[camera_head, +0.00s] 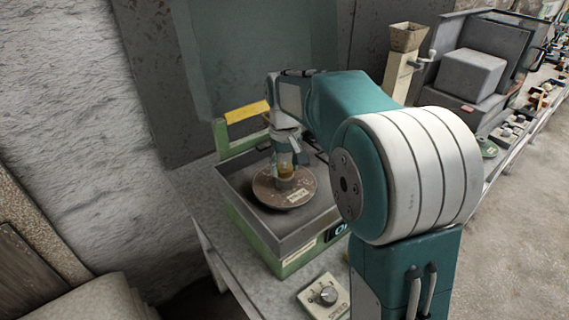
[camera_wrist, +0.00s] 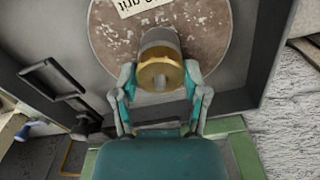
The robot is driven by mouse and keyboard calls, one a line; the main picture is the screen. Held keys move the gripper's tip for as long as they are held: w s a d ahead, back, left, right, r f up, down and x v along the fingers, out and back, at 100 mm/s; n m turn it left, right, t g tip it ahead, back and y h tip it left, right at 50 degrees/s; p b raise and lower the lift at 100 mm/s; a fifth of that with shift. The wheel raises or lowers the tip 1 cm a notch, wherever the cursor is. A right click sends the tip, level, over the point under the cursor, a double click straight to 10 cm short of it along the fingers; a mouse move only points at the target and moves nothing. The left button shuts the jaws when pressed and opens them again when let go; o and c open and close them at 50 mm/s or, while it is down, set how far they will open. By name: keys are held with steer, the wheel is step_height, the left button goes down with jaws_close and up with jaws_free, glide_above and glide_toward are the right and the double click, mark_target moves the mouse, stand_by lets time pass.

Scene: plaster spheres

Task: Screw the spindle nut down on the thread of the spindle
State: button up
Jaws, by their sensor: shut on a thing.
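The spindle nut (camera_wrist: 160,76) is a brass-coloured ring between the fingers of my gripper (camera_wrist: 160,88) in the wrist view. My gripper is shut on it, with one finger on each side. The nut sits over the centre of a brown, worn round disc (camera_wrist: 110,40) with a white label. In the head view my gripper (camera_head: 287,160) points down at the middle of the disc (camera_head: 268,193), and the nut (camera_head: 286,170) shows as a small amber patch.
The disc lies inside a grey, green-based machine tray (camera_head: 297,240) with raised walls. A yellow-topped handle (camera_head: 247,112) rises at its back left. A speed-knob box (camera_head: 326,294) stands in front on the bench. A hopper (camera_head: 407,37) and grey machine (camera_head: 473,75) stand at right.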

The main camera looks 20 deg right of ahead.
steer(key=c, duration=0.4)
steer(key=m, duration=1.2)
steer(key=shift+m, duration=0.4)
steer(key=m, duration=0.4)
steer(key=shift+d, duration=0.1)
steer(key=o, duration=1)
steer(key=shift+o, duration=1.1)
steer(key=shift+d, duration=0.15)
